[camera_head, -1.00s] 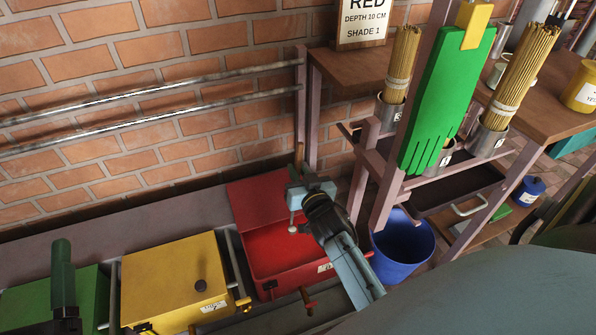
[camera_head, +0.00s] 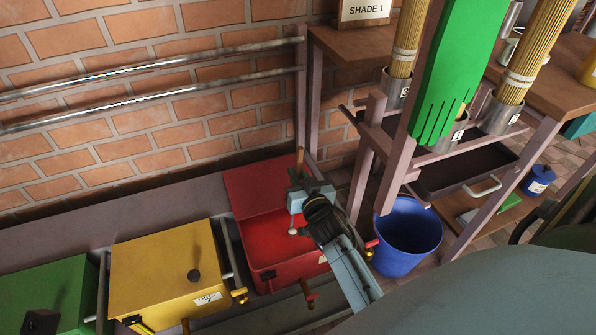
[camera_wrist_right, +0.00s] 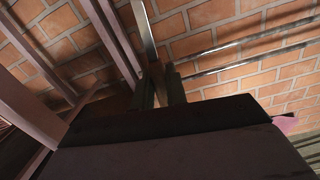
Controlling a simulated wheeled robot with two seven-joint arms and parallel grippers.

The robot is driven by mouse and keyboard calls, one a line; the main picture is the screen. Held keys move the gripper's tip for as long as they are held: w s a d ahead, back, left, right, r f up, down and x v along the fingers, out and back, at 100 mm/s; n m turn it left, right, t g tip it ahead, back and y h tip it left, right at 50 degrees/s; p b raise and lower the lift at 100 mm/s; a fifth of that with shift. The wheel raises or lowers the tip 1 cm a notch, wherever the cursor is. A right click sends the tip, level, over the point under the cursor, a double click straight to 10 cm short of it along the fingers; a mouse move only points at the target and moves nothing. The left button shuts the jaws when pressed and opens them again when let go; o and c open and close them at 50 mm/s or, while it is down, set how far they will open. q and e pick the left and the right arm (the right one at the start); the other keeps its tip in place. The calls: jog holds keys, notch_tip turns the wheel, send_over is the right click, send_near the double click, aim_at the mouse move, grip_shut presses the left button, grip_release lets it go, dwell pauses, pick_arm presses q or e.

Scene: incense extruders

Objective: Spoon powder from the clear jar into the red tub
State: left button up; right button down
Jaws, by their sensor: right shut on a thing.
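The red tub (camera_head: 262,258) stands on the low bench with its lid (camera_head: 262,190) raised at the back. My right gripper (camera_head: 297,190) is over the tub's right part and hides some of its inside. It is shut on a thin tool, seemingly the spoon; a wooden end (camera_head: 300,157) sticks up above the jaws and a small pale rounded part (camera_head: 292,229) hangs below. Whether it holds powder is too small to tell. In the right wrist view the jaws (camera_wrist_right: 158,90) close on a thin upright strip (camera_wrist_right: 144,32). I see no clear jar. My left gripper is out of view.
A yellow box (camera_head: 150,270) and a green box (camera_head: 60,290) stand left of the tub. A blue bucket (camera_head: 407,235) stands to its right. A rack post (camera_head: 362,165) and a hanging green glove shape (camera_head: 450,75) rise close to my right arm. Metal rails (camera_head: 150,70) run along the brick wall.

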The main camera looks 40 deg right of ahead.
jog(key=shift+f, duration=2.55)
